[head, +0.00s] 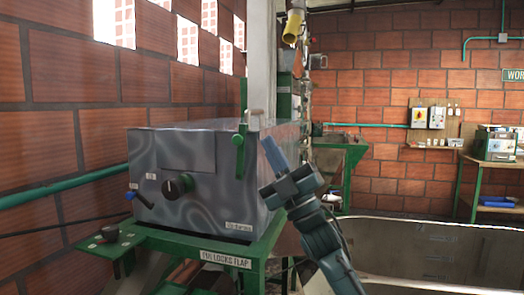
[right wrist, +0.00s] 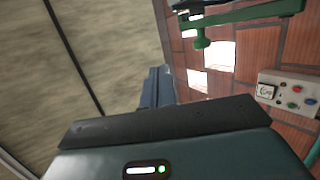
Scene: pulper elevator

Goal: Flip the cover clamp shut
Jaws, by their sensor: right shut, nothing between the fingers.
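A green cover clamp (head: 239,152) stands upright at the right end of the front of the grey metal housing (head: 205,165). Its lever reaches above the top edge of the cover. My right gripper (head: 270,148) is just right of the clamp in the head view, with a visible gap in the picture. Its fingers (right wrist: 158,85) are together and empty. In the right wrist view a green metal part with a knob (right wrist: 203,38) shows beyond the fingertips; I cannot tell for sure that it is the clamp. My left gripper is not in view.
A black knob (head: 180,186) and a blue-tipped lever (head: 138,199) are on the housing front. A green ledge (head: 180,244) labelled with locks and flap runs below. A large open trough (head: 440,225) lies to the right. A switch box (right wrist: 288,93) is on the brick wall.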

